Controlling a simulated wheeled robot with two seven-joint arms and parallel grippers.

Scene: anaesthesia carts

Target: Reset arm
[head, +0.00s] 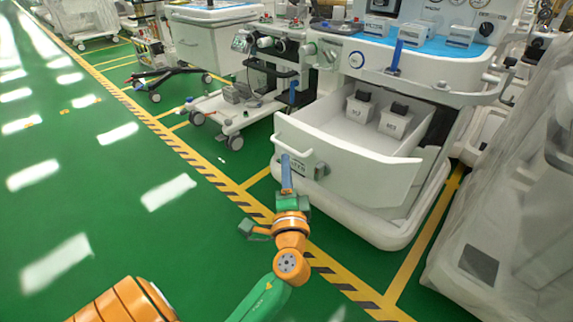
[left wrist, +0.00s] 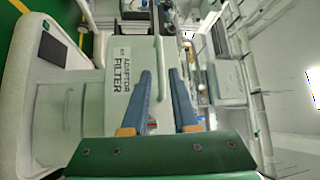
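My left gripper (head: 287,168) is in front of the open drawer's white front panel (head: 345,162), near its left end and label plate. In the left wrist view, the gripper's two blue fingers (left wrist: 162,76) stand apart with nothing visibly held between them. The panel beside the fingers carries a label (left wrist: 121,70) reading "ADAPTOR FILTER". The drawer holds two small white bins (head: 361,106) (head: 395,121) with dark items on top. My right gripper is not in view.
The drawer belongs to a white cart (head: 355,210) with a blue-covered top. A plastic-draped unit (head: 500,215) stands close on the right. More carts (head: 228,112) stand behind to the left. The green floor (head: 100,190) on the left is clear, bordered by yellow-black tape.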

